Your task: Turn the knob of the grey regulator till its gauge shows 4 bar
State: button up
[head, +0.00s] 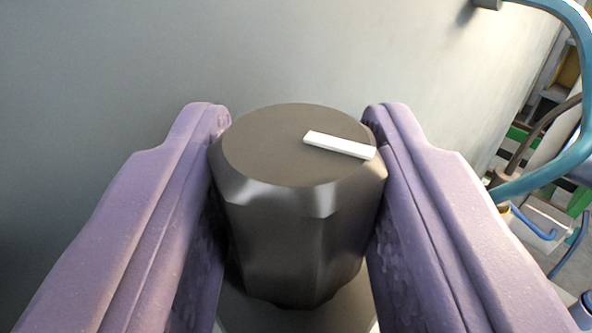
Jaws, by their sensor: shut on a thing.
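The regulator's dark knob (285,235) fills the middle of the head view. Its sides are faceted, and a white pointer mark (340,146) on its flat top runs from near the centre toward the right edge, slightly downward. My gripper (297,155) has its two purple fingers on either side of the knob and is shut on it. Part of a lighter round body (300,316) shows beneath the knob. The gauge is not in view, so I cannot read its pressure.
A plain grey wall (280,50) lies behind the knob. At the right a teal hose (573,100) curves down from a fitting at the top. Below it are blue hooked pieces (533,226) and other clutter, partly cut off. The left side looks clear.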

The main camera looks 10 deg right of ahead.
jog(key=shift+r, duration=0.25)
jog(key=o, duration=0.7)
jog(key=shift+f, duration=0.1)
jog(key=s, duration=0.2)
jog(key=s+a, duration=0.1)
jog(key=s, duration=0.2)
jog(key=s+p, duration=0.1)
jog(key=s, duration=0.1)
jog(key=shift+s+a, duration=0.15)
jog(key=shift+s, duration=0.15)
